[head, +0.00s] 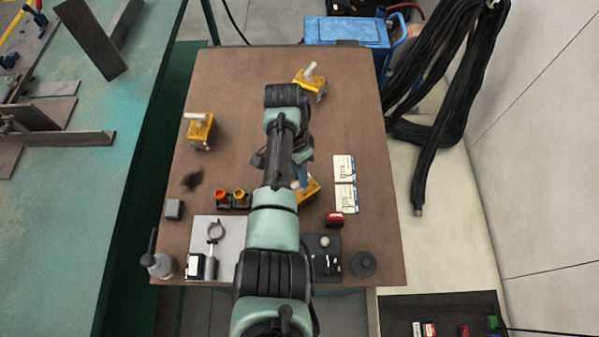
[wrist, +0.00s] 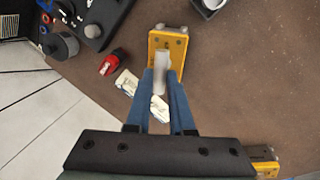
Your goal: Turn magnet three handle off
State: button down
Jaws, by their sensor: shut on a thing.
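A yellow switchable magnet (wrist: 172,42) with a pale grey handle (wrist: 162,62) lies on the brown table in the wrist view. My gripper (wrist: 161,76) is shut on this handle, one blue finger on each side. In the head view this magnet (head: 309,189) is mostly hidden under my arm. A second yellow magnet (head: 200,128) with a pale handle is at the left of the table. A third yellow magnet (head: 316,84) with its handle up is at the back. I cannot read any numbers on them.
Two white cards (head: 344,168) lie right of the held magnet, with a red object (head: 334,219) nearer. A grey board (head: 213,240) with a clamp, a spray bottle (head: 158,262) and a dark round piece (head: 363,264) are along the near edge. The table's back left is clear.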

jog(key=shift+w+r, duration=0.1)
jog(key=shift+w, duration=0.05)
jog(key=c, duration=0.8)
grip_release()
jog(key=r, duration=0.4)
jog(key=w+a+r, duration=0.1)
jog(key=r, duration=0.7)
jog(key=shift+w+a+r, duration=0.25)
jog(key=shift+w+r, duration=0.1)
jog(key=shift+w, duration=0.05)
